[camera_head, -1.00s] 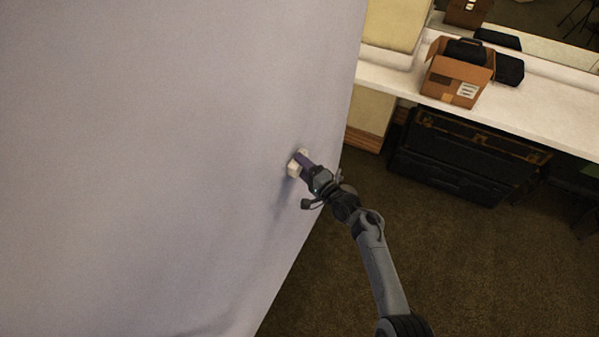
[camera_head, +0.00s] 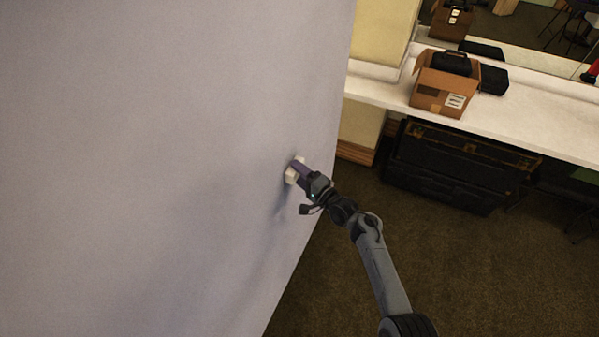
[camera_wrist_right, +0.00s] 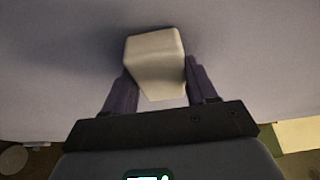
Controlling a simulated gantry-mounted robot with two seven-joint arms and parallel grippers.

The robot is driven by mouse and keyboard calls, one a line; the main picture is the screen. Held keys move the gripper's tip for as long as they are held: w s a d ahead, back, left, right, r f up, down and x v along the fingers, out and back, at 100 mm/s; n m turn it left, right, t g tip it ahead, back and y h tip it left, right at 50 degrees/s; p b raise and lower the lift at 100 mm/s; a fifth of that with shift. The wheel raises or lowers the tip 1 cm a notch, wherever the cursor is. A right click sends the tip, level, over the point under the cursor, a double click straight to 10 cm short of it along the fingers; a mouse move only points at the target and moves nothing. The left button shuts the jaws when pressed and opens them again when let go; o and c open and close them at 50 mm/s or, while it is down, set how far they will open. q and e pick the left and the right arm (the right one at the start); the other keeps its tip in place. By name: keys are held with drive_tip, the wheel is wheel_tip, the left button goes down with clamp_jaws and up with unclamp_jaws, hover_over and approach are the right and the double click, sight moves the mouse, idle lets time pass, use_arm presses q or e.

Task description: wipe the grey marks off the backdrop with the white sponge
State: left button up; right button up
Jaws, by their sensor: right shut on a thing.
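The white sponge (camera_head: 291,172) is at the backdrop (camera_head: 150,150), near its right edge. My right gripper (camera_head: 297,168) is shut on it. In the right wrist view the sponge (camera_wrist_right: 155,62) sits between the two purple fingers of my right gripper (camera_wrist_right: 155,82), its far end at the backdrop (camera_wrist_right: 250,50). I cannot tell for sure whether it touches the cloth. The backdrop is plain grey-lilac with soft shadows; I cannot make out distinct grey marks. My left gripper is not in view.
A white counter (camera_head: 540,125) runs along the right, with an open cardboard box (camera_head: 437,90) and a black case on it. A large black trunk (camera_head: 450,170) stands under it. Brown carpet (camera_head: 480,270) lies clear in front.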

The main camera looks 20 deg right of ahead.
sight(294, 181)
drive_tip(key=shift+s+a+r+p, duration=0.2)
drive_tip(key=shift+s+a+p, duration=0.35)
drive_tip(key=shift+a+p, duration=0.15)
drive_tip(key=shift+s+a+f+p, duration=0.15)
drive_tip(key=shift+s+a+p, duration=0.45)
drive_tip(key=shift+a, duration=0.05)
drive_tip(key=shift+s+a+p, duration=0.7)
drive_tip(key=shift+p, duration=0.25)
drive_tip(key=shift+s+a+p, duration=0.45)
drive_tip(key=shift+s+a, duration=0.1)
drive_tip(key=shift+f, duration=0.1)
drive_tip(key=shift+d, duration=0.1)
